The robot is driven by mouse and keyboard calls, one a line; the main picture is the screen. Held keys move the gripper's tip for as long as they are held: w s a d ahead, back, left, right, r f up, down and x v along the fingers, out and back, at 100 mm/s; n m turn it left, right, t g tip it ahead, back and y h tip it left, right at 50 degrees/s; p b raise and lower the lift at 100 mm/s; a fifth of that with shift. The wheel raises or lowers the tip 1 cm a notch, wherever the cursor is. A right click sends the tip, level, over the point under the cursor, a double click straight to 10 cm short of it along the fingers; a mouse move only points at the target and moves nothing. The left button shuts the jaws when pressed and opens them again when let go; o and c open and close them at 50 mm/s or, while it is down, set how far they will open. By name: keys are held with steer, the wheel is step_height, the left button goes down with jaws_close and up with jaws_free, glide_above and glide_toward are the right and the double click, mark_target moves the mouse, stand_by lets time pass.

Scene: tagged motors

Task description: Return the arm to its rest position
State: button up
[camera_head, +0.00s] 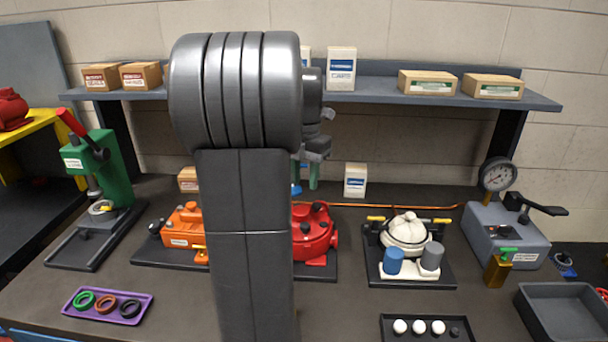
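My arm rises through the middle of the head view as a large grey column with a ribbed rounded top. It hides part of the bench behind it. My gripper (306,178) shows just right of the column, below the dark wrist, with its teal fingers pointing down. The two fingers stand apart with nothing seen between them, so it looks open and empty. It hangs above the red motor (313,236), whose left part is hidden by my arm.
An orange motor (181,229), a white motor (407,232), a green press (108,172) and a grey gauge unit (505,232) stand on the bench. A purple tray (138,317) holds rings. A shelf (375,94) with boxes runs behind. An empty grey tray (565,313) is front right.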

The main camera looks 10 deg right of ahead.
mark_target(305, 225)
steer(key=shift+f, duration=0.1)
step_height(305, 225, down, 13)
steer(key=shift+f+p, duration=0.2)
steer(key=shift+p, duration=0.3)
